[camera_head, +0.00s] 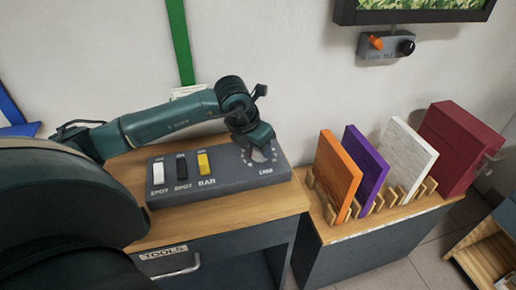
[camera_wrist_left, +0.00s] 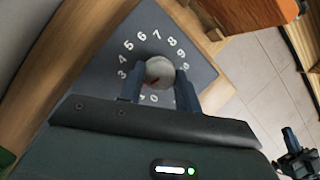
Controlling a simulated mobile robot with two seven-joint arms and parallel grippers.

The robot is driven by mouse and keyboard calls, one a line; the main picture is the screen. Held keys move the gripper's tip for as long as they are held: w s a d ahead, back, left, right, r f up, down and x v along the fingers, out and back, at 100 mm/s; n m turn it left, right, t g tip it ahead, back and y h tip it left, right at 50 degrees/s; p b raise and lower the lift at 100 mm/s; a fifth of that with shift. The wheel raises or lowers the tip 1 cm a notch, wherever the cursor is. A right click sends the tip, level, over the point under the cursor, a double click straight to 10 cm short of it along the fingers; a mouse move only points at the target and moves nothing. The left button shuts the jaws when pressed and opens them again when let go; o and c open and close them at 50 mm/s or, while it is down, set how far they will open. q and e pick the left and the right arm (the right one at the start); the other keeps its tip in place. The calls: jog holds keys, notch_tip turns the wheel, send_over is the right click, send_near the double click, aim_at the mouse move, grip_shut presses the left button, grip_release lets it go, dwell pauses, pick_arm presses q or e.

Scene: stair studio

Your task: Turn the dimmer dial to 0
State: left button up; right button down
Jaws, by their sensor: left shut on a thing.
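The dimmer dial (camera_wrist_left: 160,72) is a round grey knob on the dark grey control box (camera_head: 222,184), with numbers printed around it. A small red mark shows on the lower-left part of the dial in the wrist view; which number it points to is unclear. My left gripper (camera_head: 259,150) reaches down over the box's right end and hides the dial in the head view. In the left wrist view its two fingers (camera_wrist_left: 160,86) are shut on the dial from both sides. Some numbers are hidden by the fingers.
White (camera_head: 158,173), black (camera_head: 181,170) and yellow (camera_head: 203,163) switches line the box's left part. The box sits on a wooden-topped cabinet (camera_head: 262,210). To the right, orange (camera_head: 337,172), purple (camera_head: 366,168) and white (camera_head: 408,160) panels stand in a wooden rack.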

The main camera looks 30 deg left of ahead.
pick_arm(q)
jog(key=n+y+b, duration=0.1)
jog(key=n, duration=0.1)
jog(key=shift+d+f+n, duration=0.1)
jog(key=shift+n, duration=0.3)
jog(key=n+y+b, duration=0.1)
jog(key=n, duration=0.2)
jog(key=shift+d+n, duration=0.1)
jog(key=shift+n, duration=0.2)
jog(key=shift+w+n+g+y+b, duration=0.1)
jog(key=shift+n+g+y+b, duration=0.45)
jog(key=shift+n, duration=0.65)
jog(key=shift+n+y, duration=0.35)
jog(key=shift+n, duration=0.55)
jog(key=shift+d+n+g, duration=0.1)
jog(key=shift+n+g, duration=0.15)
jog(key=shift+n, duration=0.05)
pick_arm(e)
jog(key=shift+s+d+f+m+t, duration=0.15)
jog(key=shift+f+m+t, duration=0.15)
jog(key=shift+f, duration=0.35)
pick_arm(q)
jog(key=shift+n, duration=0.3)
jog(key=o, duration=1)
jog(key=shift+c, duration=0.2)
